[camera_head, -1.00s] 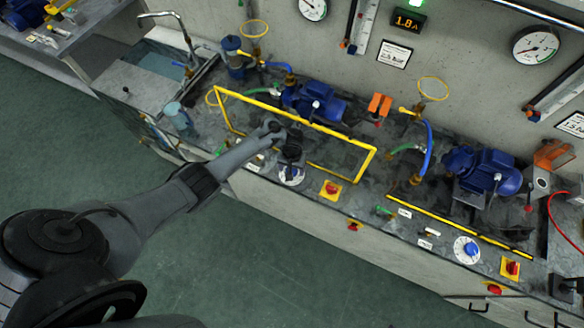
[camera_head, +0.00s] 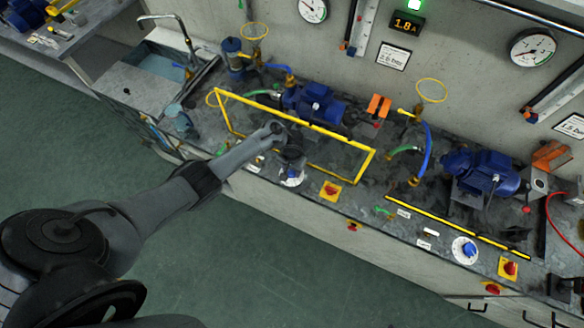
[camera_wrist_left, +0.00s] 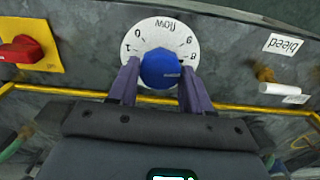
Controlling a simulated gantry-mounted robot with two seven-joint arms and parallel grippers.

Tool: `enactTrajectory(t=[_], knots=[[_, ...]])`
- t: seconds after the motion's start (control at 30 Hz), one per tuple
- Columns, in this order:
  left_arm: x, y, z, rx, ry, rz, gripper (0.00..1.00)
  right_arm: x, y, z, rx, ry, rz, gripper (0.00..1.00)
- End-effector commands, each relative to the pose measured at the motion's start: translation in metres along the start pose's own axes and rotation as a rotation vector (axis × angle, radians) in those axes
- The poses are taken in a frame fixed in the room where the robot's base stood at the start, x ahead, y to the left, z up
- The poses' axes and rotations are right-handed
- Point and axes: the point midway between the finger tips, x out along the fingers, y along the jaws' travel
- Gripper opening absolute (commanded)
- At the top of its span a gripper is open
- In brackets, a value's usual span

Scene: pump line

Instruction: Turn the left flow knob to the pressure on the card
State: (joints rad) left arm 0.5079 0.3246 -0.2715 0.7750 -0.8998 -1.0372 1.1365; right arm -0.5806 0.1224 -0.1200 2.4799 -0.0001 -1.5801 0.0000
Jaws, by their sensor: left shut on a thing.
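The left flow knob is a blue knob (camera_wrist_left: 161,69) on a white numbered dial (camera_wrist_left: 160,33). In the wrist view the two fingers of my left gripper (camera_wrist_left: 160,88) are shut on its sides. The dial appears upside down there, and I cannot tell the knob's exact setting. In the head view my left gripper (camera_head: 292,166) is over the same dial and partly hides it. The left pump's card (camera_head: 392,56) hangs on the wall; its print is too small to read surely. The left pressure gauge (camera_head: 313,9) is cut by the top edge. My right gripper is not in view.
A yellow rail frame (camera_head: 300,120) stands around the left blue pump (camera_head: 315,102), close behind my gripper. A red switch on a yellow plate (camera_head: 331,190) is right of the dial. A second flow knob (camera_head: 469,250) is farther right. Open floor (camera_head: 270,270) lies in front.

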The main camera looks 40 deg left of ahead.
Motion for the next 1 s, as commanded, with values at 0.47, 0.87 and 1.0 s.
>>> enactTrajectory(t=[0.47,0.87,1.0], knots=[[-0.001,0.0003,0.0,0.447,-0.001,-0.001,0.19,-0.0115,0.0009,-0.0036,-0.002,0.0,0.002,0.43],[-0.0001,0.0006,0.0001,0.828,-0.001,-0.002,0.19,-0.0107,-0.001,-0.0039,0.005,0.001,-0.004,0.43],[0.0002,0.0011,0.0005,0.962,0.0,0.0,0.19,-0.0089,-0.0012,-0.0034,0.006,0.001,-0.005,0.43]])
